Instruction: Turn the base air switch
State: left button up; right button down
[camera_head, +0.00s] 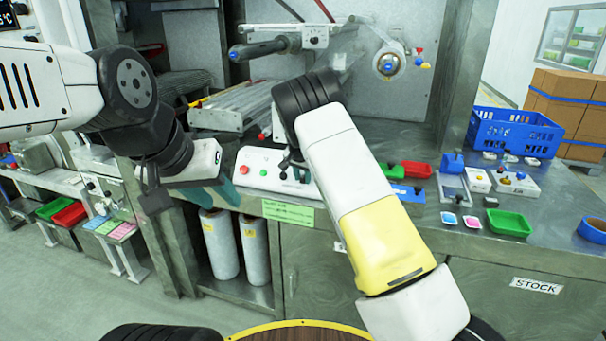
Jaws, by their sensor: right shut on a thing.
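A white control box (256,172) stands at the front edge of the grey bench, with a red button (243,169) and a green button (264,173) on its top. My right gripper (291,172) reaches down onto the right part of this box and is shut on a small dark switch knob there. The knob is mostly hidden by the fingers, so its angle cannot be read. My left gripper (153,200) hangs left of the box, in front of the bench and apart from it. Its finger opening is not clear from this side.
A green label (288,213) is on the bench front below the box. To the right are small trays, a green tray (508,222), a white switch box (515,183) and a blue crate (514,131). A roller arm (265,48) projects above the bench.

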jog(key=n, duration=0.1)
jog(key=n+h, duration=0.2)
jog(key=shift+w+a+n+g, duration=0.1)
jog(key=shift+a+n+g, duration=0.15)
jog(key=shift+n+g, duration=0.05)
jog(key=shift+a+n+h, duration=0.1)
jog(key=shift+n+h, duration=0.7)
jog(key=shift+n, duration=0.4)
jog(key=c, duration=1.5)
grip_release()
jog(key=v, duration=0.7)
jog(key=shift+a+r, duration=0.25)
